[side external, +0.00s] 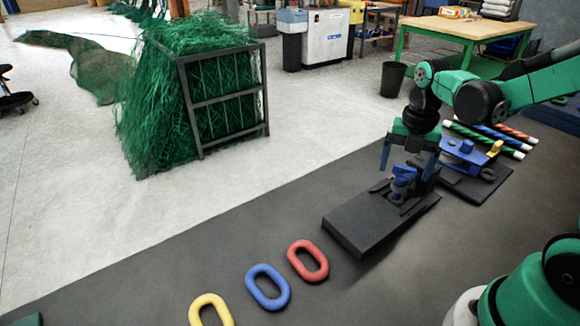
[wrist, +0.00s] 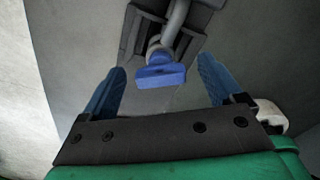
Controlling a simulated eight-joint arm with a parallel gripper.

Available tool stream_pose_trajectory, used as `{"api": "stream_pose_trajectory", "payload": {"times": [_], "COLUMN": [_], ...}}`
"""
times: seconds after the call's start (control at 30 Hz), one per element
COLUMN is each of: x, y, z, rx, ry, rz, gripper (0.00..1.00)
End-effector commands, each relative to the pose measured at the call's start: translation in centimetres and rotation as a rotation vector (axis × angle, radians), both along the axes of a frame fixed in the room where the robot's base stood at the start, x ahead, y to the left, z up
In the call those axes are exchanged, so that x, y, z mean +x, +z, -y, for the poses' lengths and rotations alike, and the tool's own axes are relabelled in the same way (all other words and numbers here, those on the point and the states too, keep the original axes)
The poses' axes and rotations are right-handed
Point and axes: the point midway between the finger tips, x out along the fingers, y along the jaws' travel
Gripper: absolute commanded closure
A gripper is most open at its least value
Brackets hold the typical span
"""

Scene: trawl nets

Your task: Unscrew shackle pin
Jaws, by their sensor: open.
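The shackle pin's blue head (side external: 403,173) shows at the dark fixture, with its flat blue grip (wrist: 161,76) near the middle of the wrist view. The grey shackle (wrist: 176,18) is held in the dark fixture block (wrist: 150,28). My gripper (side external: 409,165) hangs over the fixture with its two blue fingers apart. In the wrist view the fingers of my gripper (wrist: 163,78) stand to the left and right of the blue head, with a gap on each side. Nothing is between them in firm contact. The pin's shaft is hidden.
The fixture sits on a dark base plate (side external: 365,225). Red (side external: 299,247), blue (side external: 256,284) and yellow (side external: 199,306) links lie at the front left. A second fixture with blue and yellow parts (side external: 465,152) and striped rods (side external: 500,128) lie right. A net-filled rack (side external: 190,75) stands behind.

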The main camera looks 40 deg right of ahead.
Motion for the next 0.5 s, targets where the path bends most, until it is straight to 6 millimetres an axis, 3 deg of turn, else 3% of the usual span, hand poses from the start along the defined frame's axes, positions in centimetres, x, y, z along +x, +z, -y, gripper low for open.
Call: {"api": "stream_pose_trajectory", "payload": {"times": [0.17, 0.5], "x": [0.0, 0.0], "y": [0.6, 4.5], "z": [0.0, 0.0], "rx": [0.0, 0.0], "ry": [0.0, 0.0], "rz": [0.0, 0.0], "gripper": [0.13, 0.13]}}
